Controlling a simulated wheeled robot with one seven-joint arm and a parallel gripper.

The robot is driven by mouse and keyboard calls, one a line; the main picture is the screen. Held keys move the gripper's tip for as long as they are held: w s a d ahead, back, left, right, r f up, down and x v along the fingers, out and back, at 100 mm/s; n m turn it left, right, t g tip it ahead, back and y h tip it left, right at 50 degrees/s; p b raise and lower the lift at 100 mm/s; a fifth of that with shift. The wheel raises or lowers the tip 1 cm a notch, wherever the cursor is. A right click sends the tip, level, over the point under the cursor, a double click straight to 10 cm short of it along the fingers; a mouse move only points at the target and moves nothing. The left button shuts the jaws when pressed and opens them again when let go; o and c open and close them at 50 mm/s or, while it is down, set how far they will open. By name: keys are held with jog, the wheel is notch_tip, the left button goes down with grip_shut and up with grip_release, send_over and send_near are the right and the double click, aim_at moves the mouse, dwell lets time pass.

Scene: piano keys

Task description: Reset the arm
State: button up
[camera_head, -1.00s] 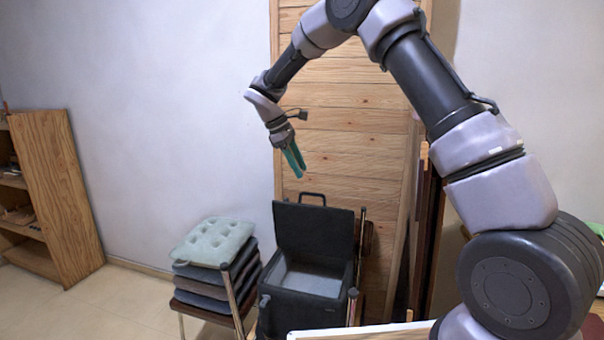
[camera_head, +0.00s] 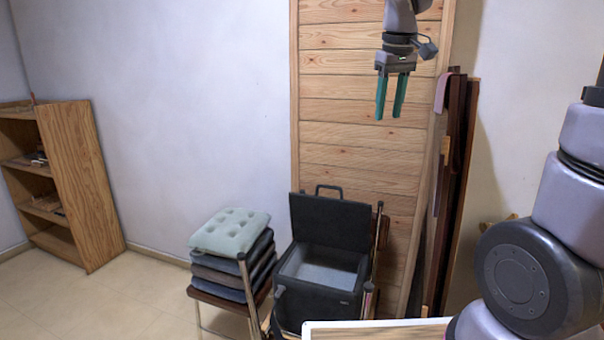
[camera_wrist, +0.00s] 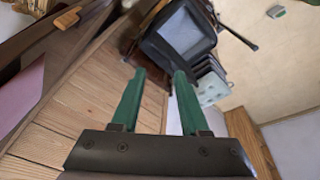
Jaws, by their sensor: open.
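My gripper (camera_head: 391,98) hangs high at the upper right of the head view, in front of the wooden plank panel, with its two green fingers pointing down. The fingers are apart and nothing is between them. In the wrist view the gripper (camera_wrist: 156,82) also shows two separated green fingers with a gap between them. My arm's lower links stand at the right of the head view. The links between them and the gripper are out of the picture.
A black box (camera_head: 318,285) with a raised lid stands below, left of the gripper. Beside it a chair carries stacked cushions (camera_head: 232,233). A wooden shelf (camera_head: 80,185) stands at the far left. Dark boards (camera_head: 455,190) lean right of the plank panel (camera_head: 365,130). The floor (camera_head: 120,305) at left is clear.

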jog(key=s+d+m+t+y, duration=0.1)
jog(key=s+d+m+t, duration=0.1)
jog(key=s+m, duration=0.2)
jog(key=s+d+r+m+t+y, duration=0.1)
jog(key=s+d+m+t, duration=0.1)
jog(key=s, duration=0.9)
jog(key=shift+d+m, duration=0.6)
jog(key=shift+m, duration=0.5)
